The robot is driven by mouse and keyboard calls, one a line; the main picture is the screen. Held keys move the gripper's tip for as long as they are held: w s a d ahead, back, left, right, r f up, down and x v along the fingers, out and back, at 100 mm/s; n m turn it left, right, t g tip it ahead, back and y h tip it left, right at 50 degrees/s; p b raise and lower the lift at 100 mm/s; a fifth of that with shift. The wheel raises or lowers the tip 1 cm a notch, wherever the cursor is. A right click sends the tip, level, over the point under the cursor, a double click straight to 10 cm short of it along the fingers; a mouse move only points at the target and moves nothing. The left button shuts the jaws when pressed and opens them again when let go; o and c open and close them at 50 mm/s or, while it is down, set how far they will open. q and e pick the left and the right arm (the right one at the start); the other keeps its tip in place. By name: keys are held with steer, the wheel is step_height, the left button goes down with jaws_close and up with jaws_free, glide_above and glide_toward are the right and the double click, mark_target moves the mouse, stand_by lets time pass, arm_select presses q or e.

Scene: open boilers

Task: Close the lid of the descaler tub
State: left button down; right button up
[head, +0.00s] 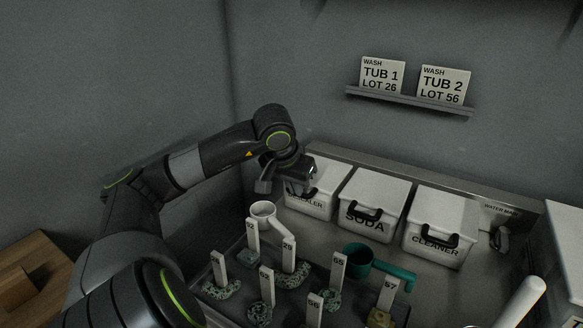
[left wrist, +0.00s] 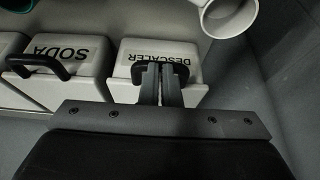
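The descaler tub (head: 308,206) is a white box at the left end of a row of three. Its lid looks down or nearly down, but my gripper hides part of it in the head view. In the left wrist view the descaler tub (left wrist: 126,90) appears upside down, with its black handle (left wrist: 194,72) behind my fingers. My left gripper (left wrist: 162,68) has its fingers together, with the tips over the middle of the handle; whether they touch it I cannot tell. In the head view my left gripper (head: 290,186) is at the tub's front top. My right gripper is not in view.
The soda tub (head: 372,199) and cleaner tub (head: 437,225) stand to the right with lids down. A wall shelf (head: 410,100) holds two signs.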

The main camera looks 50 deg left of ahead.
arm_select(q)
steer(key=w+v, duration=0.1)
steer(key=v, duration=1.2)
steer(key=shift+s+r, duration=0.15)
steer(key=shift+r, duration=0.4)
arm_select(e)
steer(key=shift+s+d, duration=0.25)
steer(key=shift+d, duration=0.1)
